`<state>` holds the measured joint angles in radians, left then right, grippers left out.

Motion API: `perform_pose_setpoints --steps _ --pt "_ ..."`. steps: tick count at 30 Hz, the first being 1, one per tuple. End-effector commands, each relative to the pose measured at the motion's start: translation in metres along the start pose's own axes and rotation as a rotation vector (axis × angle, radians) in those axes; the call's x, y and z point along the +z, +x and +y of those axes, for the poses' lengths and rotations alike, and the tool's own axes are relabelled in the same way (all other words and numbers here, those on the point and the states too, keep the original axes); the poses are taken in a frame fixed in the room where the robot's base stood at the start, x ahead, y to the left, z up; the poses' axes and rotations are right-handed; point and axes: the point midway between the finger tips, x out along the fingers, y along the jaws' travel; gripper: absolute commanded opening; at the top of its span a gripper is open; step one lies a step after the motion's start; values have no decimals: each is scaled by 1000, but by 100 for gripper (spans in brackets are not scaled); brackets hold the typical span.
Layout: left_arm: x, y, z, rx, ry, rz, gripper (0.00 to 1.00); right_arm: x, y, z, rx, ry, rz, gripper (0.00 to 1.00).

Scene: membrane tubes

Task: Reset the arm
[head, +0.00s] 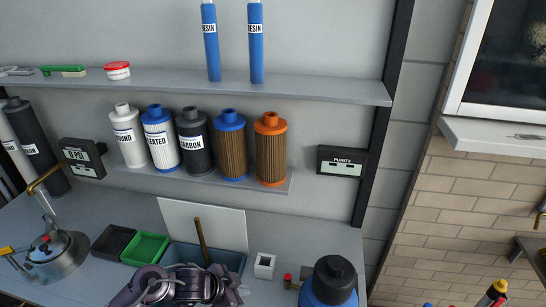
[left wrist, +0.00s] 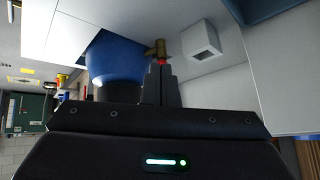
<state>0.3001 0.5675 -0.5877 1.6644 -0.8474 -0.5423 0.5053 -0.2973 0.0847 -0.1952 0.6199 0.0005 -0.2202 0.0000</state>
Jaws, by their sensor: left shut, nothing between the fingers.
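My left arm (head: 180,286) shows at the bottom centre of the head view, in front of the grey-blue bin; its fingertips are hard to make out there. In the left wrist view my left gripper (left wrist: 163,82) is shut and empty, its dark fingers together. Past the fingertips are a small brass fitting with a red part (left wrist: 158,50) and a large blue container (left wrist: 115,62). I cannot tell whether the fingers touch either. My right gripper is in neither view.
A blue container with a black cap (head: 332,280) and a white square holder (head: 264,265) stand on the counter. Filter cartridges (head: 230,148) line the lower shelf.

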Motion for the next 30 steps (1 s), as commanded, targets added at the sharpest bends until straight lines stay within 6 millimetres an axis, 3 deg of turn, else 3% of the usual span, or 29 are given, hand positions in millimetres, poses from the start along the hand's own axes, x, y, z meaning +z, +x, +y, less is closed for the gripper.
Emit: perform_pose_setpoints --steps 5,11,18,30 --pt "-19 -8 20 -100 -49 20 0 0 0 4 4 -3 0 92" --pt "-20 -49 34 -258 -234 -30 0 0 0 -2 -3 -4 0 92" --pt "24 -111 48 -349 -499 -185 0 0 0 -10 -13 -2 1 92" --pt "85 -184 89 -340 -805 -394 0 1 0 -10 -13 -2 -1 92"
